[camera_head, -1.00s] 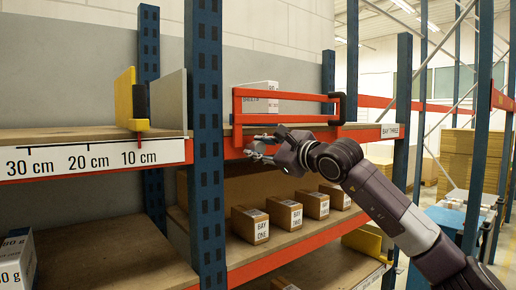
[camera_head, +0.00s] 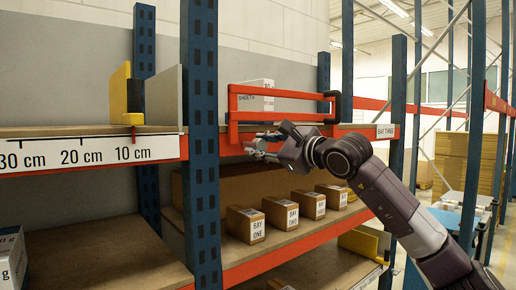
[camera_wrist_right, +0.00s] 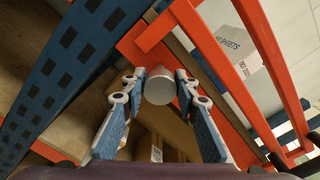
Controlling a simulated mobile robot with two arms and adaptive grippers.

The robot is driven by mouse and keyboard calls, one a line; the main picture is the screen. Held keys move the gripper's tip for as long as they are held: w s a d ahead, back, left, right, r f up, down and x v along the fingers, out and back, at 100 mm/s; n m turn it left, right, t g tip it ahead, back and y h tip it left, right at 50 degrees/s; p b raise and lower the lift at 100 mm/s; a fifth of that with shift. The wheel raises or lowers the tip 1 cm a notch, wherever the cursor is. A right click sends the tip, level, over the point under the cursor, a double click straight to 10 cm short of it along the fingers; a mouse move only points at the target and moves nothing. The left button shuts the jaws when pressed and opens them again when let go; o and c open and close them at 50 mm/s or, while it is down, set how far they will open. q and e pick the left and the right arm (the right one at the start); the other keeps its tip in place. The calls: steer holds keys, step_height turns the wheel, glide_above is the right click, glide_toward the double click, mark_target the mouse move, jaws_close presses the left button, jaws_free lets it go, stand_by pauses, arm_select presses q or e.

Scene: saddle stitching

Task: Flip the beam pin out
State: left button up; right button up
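A grey cylindrical pin (camera_wrist_right: 160,86) sticks out of the orange beam end by the blue upright in the right wrist view. In the head view I cannot make it out. My right gripper (camera_head: 256,147) is in front of the orange beam, just right of the blue upright. It is open; in the wrist view its two fingers (camera_wrist_right: 160,95) stand on either side of the pin, close to it. I cannot tell whether they touch it. An orange gate frame (camera_head: 285,104) spans the bay above the gripper. My left gripper is not in view.
A white box (camera_head: 256,95) stands behind the gate. Blue uprights (camera_head: 200,150) flank the bay. Several brown boxes (camera_head: 279,213) sit on the shelf below. A yellow and grey divider (camera_head: 122,95) stands on the left shelf. The aisle at right holds stacked cartons (camera_head: 452,160).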

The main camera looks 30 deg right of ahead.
steer(key=o, duration=0.4)
steer(key=shift+s, duration=0.25)
steer(key=shift+r, duration=0.1)
steer(key=shift+s+d, duration=0.15)
steer(key=shift+s, duration=1.85)
steer(key=shift+s+d, duration=0.15)
steer(key=shift+s, duration=1.85)
steer(key=shift+s+d, duration=0.15)
steer(key=shift+s, duration=1.85)
